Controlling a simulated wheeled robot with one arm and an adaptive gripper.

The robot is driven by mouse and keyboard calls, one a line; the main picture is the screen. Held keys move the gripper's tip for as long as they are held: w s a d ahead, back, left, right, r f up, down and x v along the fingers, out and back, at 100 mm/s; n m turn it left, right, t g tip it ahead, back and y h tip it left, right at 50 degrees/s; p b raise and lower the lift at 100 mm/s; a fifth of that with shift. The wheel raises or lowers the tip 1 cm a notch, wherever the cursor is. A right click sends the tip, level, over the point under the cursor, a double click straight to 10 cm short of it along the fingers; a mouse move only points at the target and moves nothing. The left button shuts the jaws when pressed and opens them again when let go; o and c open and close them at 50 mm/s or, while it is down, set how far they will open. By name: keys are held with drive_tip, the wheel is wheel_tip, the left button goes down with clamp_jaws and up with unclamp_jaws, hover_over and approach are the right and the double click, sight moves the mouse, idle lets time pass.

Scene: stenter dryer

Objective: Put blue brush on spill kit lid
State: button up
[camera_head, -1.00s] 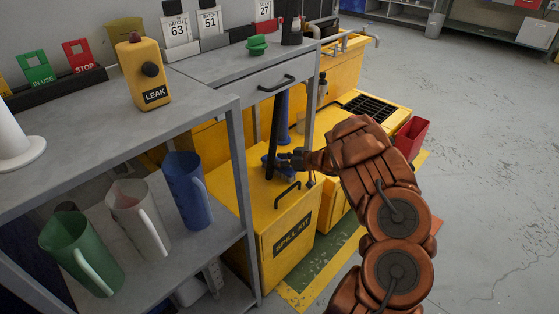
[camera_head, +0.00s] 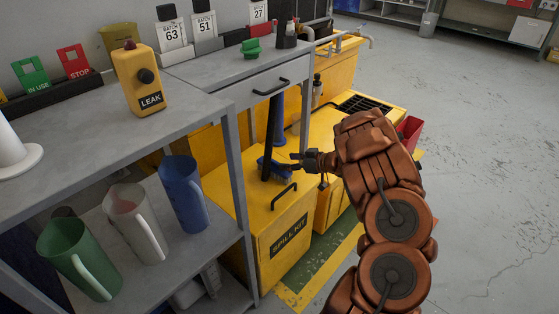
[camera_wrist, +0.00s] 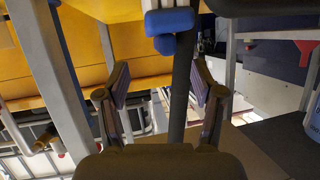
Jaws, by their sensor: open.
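The blue brush (camera_head: 271,168) has a blue head with grey bristles pointing down. It is over the rear part of the yellow spill kit lid (camera_head: 247,200), behind the black lid handle, and appears to rest there. A dark upright bar overlaps it; I cannot tell whether this is its handle. My gripper (camera_head: 300,161) is open just right of the brush head. In the wrist view, blue blocks (camera_wrist: 172,22) show at the top, beyond my open fingers (camera_wrist: 160,88). A dark bar (camera_wrist: 181,85) runs between the fingers in the picture; it does not look clamped.
A grey shelf at left holds green, white and blue jugs (camera_head: 185,192). The yellow leak box (camera_head: 137,80) stands on top. A red bin (camera_head: 410,132) is right of my arm. The floor at right is clear.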

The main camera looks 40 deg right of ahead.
drive_tip(key=v, duration=0.6)
drive_tip(key=w+d+r+m+g+h, duration=0.1)
drive_tip(key=w+d+r+m+h, duration=0.1)
drive_tip(key=w+d+r+h, duration=0.45)
drive_tip(key=s+a+r+m+g+h, duration=0.2)
drive_tip(key=s+r+m+g+h, duration=0.15)
drive_tip(key=s+r+h, duration=0.6)
drive_tip(key=s+a+f+n+g+y, duration=0.1)
drive_tip(key=s+a+g+y, duration=0.4)
drive_tip(key=s+a, duration=1.1)
drive_tip(key=s+a+f+g+y, duration=0.1)
drive_tip(key=s+a+g+y, duration=0.4)
drive_tip(key=s+a, duration=1.1)
drive_tip(key=a+g, duration=0.1)
drive_tip(key=a, duration=0.6)
drive_tip(key=shift+s+f+n+p, duration=0.3)
drive_tip(key=shift+f+n, duration=0.05)
drive_tip(key=shift+d, duration=0.1)
